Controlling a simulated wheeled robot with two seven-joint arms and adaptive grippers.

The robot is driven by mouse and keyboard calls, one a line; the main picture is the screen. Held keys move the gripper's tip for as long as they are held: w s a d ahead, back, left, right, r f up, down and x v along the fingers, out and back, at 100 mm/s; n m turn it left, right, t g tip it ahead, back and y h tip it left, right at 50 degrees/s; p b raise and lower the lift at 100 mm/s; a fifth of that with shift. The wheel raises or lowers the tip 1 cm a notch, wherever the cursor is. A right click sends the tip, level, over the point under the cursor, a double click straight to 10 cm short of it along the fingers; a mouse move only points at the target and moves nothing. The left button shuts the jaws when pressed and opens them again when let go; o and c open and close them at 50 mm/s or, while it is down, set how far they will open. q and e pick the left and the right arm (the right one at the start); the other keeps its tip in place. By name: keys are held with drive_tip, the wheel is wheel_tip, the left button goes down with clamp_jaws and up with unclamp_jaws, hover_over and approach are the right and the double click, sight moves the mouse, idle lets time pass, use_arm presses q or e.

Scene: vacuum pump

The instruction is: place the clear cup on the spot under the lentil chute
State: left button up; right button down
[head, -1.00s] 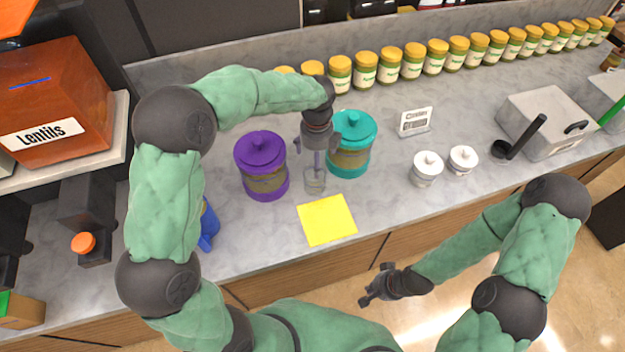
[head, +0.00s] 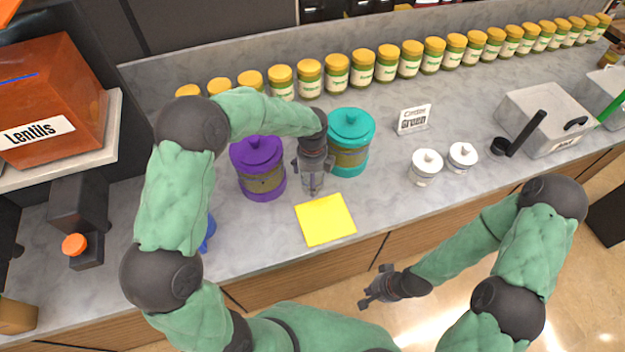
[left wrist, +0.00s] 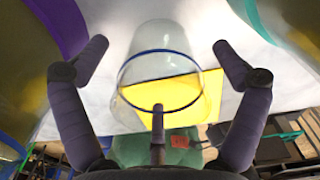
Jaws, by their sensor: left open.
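The clear cup (head: 312,186) stands on the counter between the purple-lidded and teal-lidded jars, behind a yellow square. In the left wrist view the clear cup (left wrist: 160,65) shows between my spread fingers, its blue-edged rim facing the camera. My left gripper (head: 313,178) is open, pointing down over the cup, with a finger on either side and visible gaps. My right gripper (head: 376,287) is open and empty in front of the counter. The lentil bin (head: 50,105) is at the far left. A dark chute-like unit (head: 80,203) with an orange knob is below it; I cannot make out a spot there.
The purple jar (head: 260,170) and teal jar (head: 349,150) stand close on either side of my left gripper. The yellow square (head: 325,220) lies in front. A blue object (head: 208,232) is partly hidden by my left arm. Two white pots (head: 426,166) stand to the right.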

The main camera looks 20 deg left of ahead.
use_arm(q)
drive_tip(key=c, duration=1.3)
